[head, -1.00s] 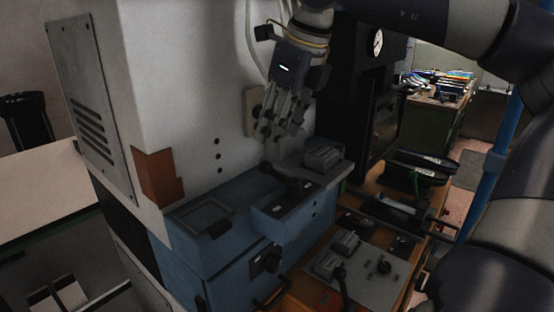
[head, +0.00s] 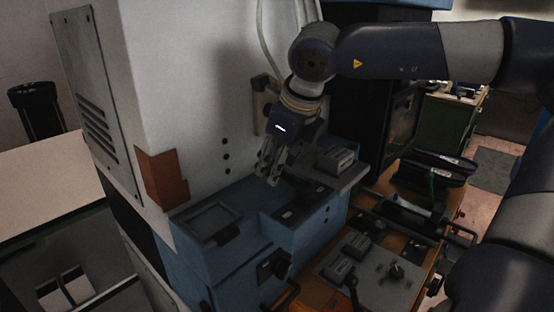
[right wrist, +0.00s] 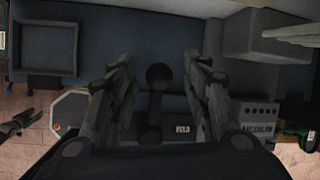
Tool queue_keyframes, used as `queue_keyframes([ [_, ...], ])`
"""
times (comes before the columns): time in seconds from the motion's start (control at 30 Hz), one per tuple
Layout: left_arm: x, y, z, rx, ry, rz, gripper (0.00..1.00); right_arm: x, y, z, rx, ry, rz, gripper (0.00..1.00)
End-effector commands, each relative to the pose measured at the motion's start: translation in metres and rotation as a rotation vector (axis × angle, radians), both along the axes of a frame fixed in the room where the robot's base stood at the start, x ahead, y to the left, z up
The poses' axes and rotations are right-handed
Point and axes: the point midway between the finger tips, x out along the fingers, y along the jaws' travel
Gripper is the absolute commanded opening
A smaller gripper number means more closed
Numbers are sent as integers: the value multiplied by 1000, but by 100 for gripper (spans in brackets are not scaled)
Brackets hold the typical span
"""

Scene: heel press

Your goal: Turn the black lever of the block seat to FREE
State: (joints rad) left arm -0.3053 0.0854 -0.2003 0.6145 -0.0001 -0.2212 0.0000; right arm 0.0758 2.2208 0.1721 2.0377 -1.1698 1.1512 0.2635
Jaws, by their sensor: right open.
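The block seat (head: 300,222) is a blue block on the machine, with small label plates on its dark top. In the right wrist view its black lever (right wrist: 157,78) shows a round knob, and a plate reading HOLD (right wrist: 183,129) sits right of its base. My right gripper (head: 270,174) is open over the seat and mostly hides the lever in the head view. In the right wrist view the fingers of the right gripper (right wrist: 157,64) stand on either side of the lever, with gaps visible. I see no FREE label. My left gripper is out of view.
A shallow grey tray (head: 210,217) lies left of the seat. A grey block (head: 337,159) stands behind it, close to my right gripper. The white machine wall (head: 185,90) rises behind. A lower panel (head: 372,278) with knobs and another black lever is in front.

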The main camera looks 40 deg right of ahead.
Motion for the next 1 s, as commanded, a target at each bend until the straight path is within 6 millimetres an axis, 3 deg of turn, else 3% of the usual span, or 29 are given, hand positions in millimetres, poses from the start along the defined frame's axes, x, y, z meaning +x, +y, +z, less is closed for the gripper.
queue_keyframes([
  [0.4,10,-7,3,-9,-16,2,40,4,-1,-10,1,0,0,44],
  [0.47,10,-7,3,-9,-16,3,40,4,-1,-10,1,0,0,33],
  [0.6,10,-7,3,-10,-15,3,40,4,-1,-10,0,-1,0,1],
  [1.0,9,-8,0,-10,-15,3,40,0,-13,-10,3,-3,14,0],
])
